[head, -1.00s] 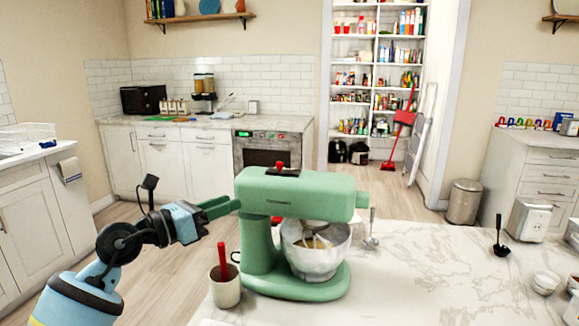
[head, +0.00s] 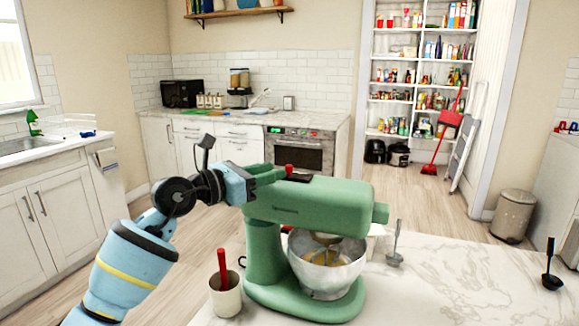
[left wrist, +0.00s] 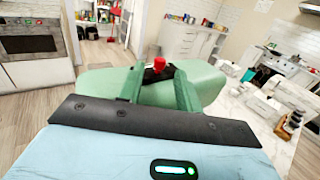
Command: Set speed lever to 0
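A green stand mixer (head: 318,203) stands on the marble counter with its metal bowl (head: 327,268) under its head. A red knob (head: 289,168) on a black plate sits on top of the mixer's head; it also shows in the left wrist view (left wrist: 159,64). A small red part (head: 287,229) shows beside the mixer's neck; which one is the speed lever I cannot tell for sure. My left gripper (head: 274,173) is at the rear top of the mixer. Its green fingers (left wrist: 158,76) are apart, with the red knob between or just beyond the tips. My right gripper is not in view.
A cup with a red-handled utensil (head: 226,297) stands left of the mixer. A ladle (head: 395,247) and another dark-handled ladle (head: 551,275) are to the right. The marble counter (head: 450,290) is largely clear right of the mixer.

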